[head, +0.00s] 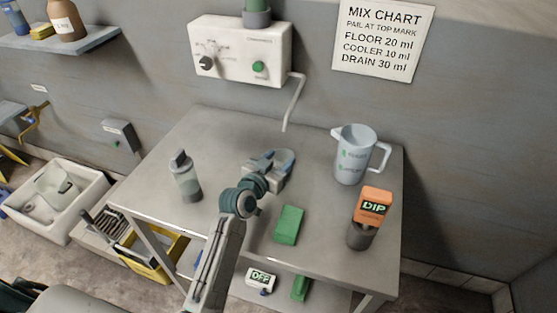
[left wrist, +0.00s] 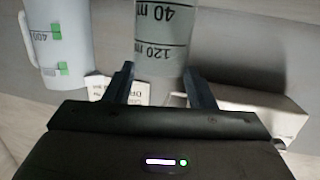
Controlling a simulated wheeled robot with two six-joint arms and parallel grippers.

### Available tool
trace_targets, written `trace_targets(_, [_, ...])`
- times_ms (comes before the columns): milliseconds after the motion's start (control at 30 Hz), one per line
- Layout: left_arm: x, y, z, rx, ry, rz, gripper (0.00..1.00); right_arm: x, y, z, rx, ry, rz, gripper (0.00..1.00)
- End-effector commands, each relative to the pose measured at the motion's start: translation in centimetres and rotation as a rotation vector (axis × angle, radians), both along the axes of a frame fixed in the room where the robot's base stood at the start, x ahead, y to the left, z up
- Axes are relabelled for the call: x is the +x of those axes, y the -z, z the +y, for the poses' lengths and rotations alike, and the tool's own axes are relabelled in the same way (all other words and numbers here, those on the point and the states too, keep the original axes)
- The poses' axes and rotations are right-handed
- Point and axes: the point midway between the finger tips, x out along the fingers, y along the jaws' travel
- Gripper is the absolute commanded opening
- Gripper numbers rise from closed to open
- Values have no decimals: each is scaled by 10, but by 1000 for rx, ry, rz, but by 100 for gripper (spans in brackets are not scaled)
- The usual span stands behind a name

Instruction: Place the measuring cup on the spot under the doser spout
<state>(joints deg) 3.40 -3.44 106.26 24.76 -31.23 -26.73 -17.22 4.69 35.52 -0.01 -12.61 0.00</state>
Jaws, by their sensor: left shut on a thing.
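My left gripper (head: 268,175) reaches in over the middle of the steel table and is shut on the measuring cup (head: 284,157), a grey-blue clear vessel. In the left wrist view the cup (left wrist: 163,28) shows "40 ml" and "120 ml" marks between the two fingers (left wrist: 160,82). The doser (head: 240,52) is a white wall box with a dial and a green button. Its thin spout (head: 294,103) bends down and ends just behind the cup in the picture. The spot under the spout cannot be made out. I cannot tell whether the cup touches the table. My right gripper is not in view.
On the table (head: 150,200), a pale jug (head: 353,157) stands at right, also in the left wrist view (left wrist: 62,40). An orange-topped DIP container (head: 370,215) is at front right, a green block (head: 288,225) at front and a capped bottle (head: 186,178) at left.

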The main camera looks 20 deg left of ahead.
Motion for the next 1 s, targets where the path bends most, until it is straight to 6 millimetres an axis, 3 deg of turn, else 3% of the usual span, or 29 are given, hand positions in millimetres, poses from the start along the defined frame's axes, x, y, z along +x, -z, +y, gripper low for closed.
trace_targets(33, [0,3,0,0,0,0,17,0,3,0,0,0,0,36])
trace_targets(67, [0,2,0,0,0,0,56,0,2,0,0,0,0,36])
trace_targets(133, [0,2,0,0,0,0,70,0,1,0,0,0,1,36])
trace_targets(167, [0,2,0,0,0,0,72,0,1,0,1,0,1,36])
trace_targets(567, [-6,0,2,0,0,1,72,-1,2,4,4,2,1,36])
trace_targets(1000, [-91,-12,21,3,1,0,72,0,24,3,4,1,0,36])
